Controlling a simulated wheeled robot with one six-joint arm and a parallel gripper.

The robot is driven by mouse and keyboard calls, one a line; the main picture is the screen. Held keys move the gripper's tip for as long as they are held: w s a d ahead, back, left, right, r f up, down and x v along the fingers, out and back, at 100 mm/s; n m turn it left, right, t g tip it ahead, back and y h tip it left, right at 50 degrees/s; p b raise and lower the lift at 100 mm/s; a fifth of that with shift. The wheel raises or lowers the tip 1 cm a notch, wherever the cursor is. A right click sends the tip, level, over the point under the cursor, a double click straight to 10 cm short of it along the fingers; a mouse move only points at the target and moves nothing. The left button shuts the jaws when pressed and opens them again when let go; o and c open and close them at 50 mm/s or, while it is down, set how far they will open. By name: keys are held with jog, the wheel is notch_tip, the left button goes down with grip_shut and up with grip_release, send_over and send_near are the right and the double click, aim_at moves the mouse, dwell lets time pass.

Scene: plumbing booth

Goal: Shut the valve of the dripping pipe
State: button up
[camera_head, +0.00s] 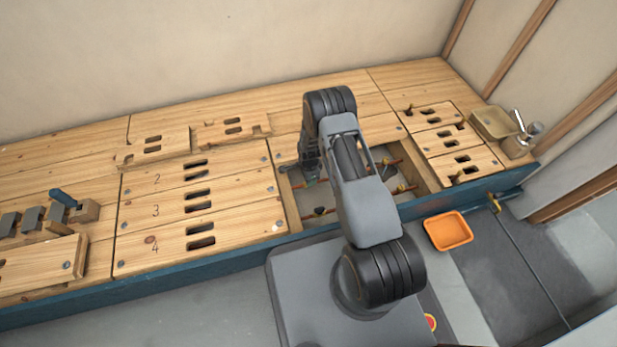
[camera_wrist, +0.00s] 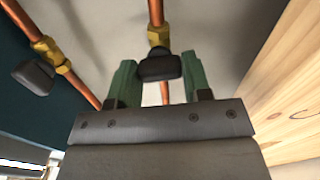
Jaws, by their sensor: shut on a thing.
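Copper pipes with brass valves lie in the open bay (camera_head: 434,182) of the wooden deck, partly hidden behind my arm. My gripper (camera_head: 311,178) reaches down into the left part of this bay. In the wrist view, the green fingers of my gripper (camera_wrist: 160,82) are on either side of a black valve handle (camera_wrist: 160,68) and shut on it. This handle sits below a brass fitting (camera_wrist: 157,38) on a copper pipe (camera_wrist: 156,12). A second black handle (camera_wrist: 34,76) is on another pipe at the left. I cannot see any drip.
An orange tray (camera_head: 447,231) is on the floor right of my base, near a brass valve (camera_head: 494,203) on the front edge. Slotted wooden covers (camera_head: 228,214) flank the bay. A wooden wall (camera_wrist: 286,95) is close right of the fingers.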

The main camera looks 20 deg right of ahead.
jog(key=shift+a+m, duration=0.1)
jog(key=shift+m, duration=0.5)
jog(key=o, duration=0.9)
notch_tip(320, 180, up, 14)
jog(key=p, duration=0.6)
jog(key=shift+f, duration=0.1)
